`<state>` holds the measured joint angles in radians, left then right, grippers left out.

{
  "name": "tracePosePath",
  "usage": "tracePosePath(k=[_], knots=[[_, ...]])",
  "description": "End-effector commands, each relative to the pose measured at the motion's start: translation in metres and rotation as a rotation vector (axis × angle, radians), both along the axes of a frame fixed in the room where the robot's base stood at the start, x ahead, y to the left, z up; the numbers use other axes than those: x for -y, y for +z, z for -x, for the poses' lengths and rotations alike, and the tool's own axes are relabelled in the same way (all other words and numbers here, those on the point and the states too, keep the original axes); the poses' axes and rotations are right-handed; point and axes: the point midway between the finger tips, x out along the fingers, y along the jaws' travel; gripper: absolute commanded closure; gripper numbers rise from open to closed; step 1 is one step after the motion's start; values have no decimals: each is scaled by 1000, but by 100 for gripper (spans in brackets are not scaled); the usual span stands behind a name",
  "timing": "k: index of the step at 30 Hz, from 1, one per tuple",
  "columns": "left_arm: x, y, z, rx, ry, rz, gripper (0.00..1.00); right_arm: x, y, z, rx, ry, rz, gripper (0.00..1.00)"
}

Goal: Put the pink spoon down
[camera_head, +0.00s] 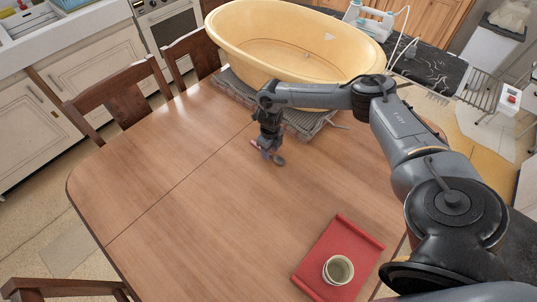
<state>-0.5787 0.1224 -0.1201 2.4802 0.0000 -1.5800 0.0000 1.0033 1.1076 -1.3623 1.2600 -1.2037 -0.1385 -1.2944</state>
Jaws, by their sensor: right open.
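My right gripper (267,151) is open and points down, low over the wooden table (200,190), in front of the grey mat. A small pink piece (254,143), which looks like part of the pink spoon, shows at the left side of the fingers. A small dark rounded shape sits at the right of the fingertips; I cannot tell whether it is the spoon's bowl or a finger. The gripper hides most of the spoon, and whether it touches the fingers is too small to tell. My left gripper is out of view.
A large yellow tub (245,55) stands on a grey woven mat (232,88) at the back of the table. A red tray (312,275) with a pale cup (338,269) lies at the front right. Wooden chairs (125,100) stand along the left edge. The table's middle and left are clear.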

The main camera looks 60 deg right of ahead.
Motion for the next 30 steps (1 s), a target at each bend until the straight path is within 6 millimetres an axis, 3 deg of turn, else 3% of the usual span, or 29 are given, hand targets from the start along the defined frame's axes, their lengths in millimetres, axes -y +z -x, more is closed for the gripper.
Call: tracePosePath(k=[10,19,30], knots=[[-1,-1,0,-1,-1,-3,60,0,-5,0,-1,0,1,56],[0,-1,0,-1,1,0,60,0,-5,0,0,0,0,100],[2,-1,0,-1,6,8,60,0,-4,0,0,-1,0,100]])
